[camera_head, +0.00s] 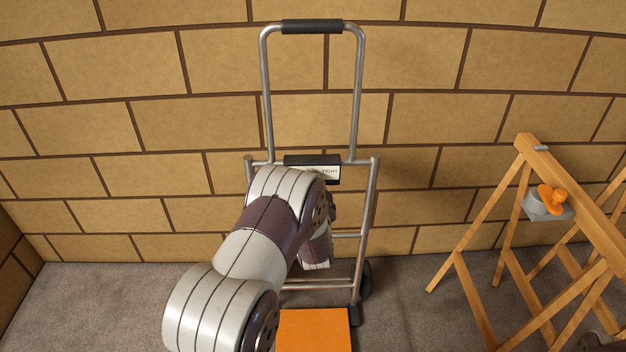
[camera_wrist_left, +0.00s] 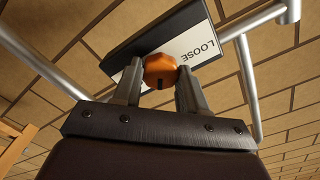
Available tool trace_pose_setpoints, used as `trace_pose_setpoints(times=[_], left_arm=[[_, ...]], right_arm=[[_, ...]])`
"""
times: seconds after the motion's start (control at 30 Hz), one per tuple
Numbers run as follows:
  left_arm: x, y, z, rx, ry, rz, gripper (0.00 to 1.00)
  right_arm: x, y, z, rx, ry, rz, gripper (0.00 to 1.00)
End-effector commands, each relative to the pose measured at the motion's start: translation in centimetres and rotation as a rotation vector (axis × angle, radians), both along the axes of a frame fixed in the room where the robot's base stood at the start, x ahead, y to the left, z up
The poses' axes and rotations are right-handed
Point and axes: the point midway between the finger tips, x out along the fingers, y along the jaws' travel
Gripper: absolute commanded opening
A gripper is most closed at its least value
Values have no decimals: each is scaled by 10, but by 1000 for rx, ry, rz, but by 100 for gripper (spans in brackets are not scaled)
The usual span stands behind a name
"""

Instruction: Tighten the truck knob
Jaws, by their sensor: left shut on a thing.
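The hand truck (camera_head: 368,210) stands upright against the wall, a grey tube frame with a black-gripped handle at the top. A black block with a white label (camera_head: 323,172) sits on its crossbar; "TIGHT" reads at the label's right in the head view. In the left wrist view the label's "LOOSE" end (camera_wrist_left: 199,48) shows. The orange knob (camera_wrist_left: 160,68) is below the label, with a dark mark on it. My left gripper (camera_wrist_left: 160,88) is shut on the knob, one finger on each side. My left arm hides the knob and gripper in the head view.
An orange plate (camera_head: 313,331) lies at the truck's foot, beside a black wheel (camera_head: 366,279). A wooden sawhorse (camera_head: 575,205) stands at the right, carrying a grey bracket with an orange piece (camera_head: 552,200). Carpet between truck and sawhorse is clear. The block wall is close behind.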

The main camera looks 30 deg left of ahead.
Motion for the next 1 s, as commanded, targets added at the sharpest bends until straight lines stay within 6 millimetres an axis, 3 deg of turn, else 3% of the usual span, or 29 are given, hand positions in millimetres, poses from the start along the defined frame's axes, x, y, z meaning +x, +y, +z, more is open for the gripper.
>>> trace_pose_setpoints(times=[0.4, 0.97, 1.0], left_arm=[[0, 0, -1, 157, 94, -1, 12], [0, 0, -1, 181, 109, 0, 12], [0, 0, -1, 181, 109, 0, 48]], right_arm=[[0, 0, 11, 0, 0, 0, 0], [0, 0, 12, 0, 0, 0, 0], [0, 0, 12, 0, 0, 0, 0]])
